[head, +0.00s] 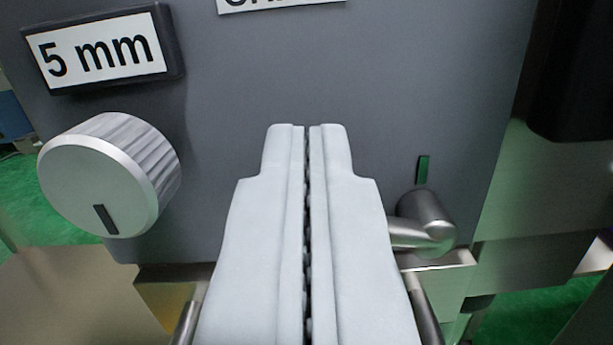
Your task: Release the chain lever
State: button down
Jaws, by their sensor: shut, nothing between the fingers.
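The chain lever is most likely the metal lever (425,222) on the grey panel, right of my gripper. Its round hub sits at the right and a short arm points left from it, with its end partly hidden behind my gripper. A small dark green mark (422,170) is on the panel just above the hub. My gripper (307,130) is in the middle of the view, its two pale fingers shut side by side with nothing between them. The fingertips point at the panel, left of the lever. I cannot tell whether they touch anything.
A ribbed silver knob (108,175) with a black mark sticks out of the panel (300,70) at left. A "5 mm" display (100,48) is above it. A partly cut-off white label (275,4) is at the top. Metal ledges and green floor (545,305) show at lower right.

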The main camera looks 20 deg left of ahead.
jog(key=n, duration=0.1)
jog(key=f+n, duration=0.1)
jog(key=shift+s+a+n+y, duration=0.1)
jog(key=shift+a+n+y, duration=0.2)
jog(key=shift+a+f, duration=0.15)
jog(key=shift+f, duration=0.15)
jog(key=shift+s+f, duration=0.1)
jog(key=shift+s, duration=0.1)
dwell(0.3)
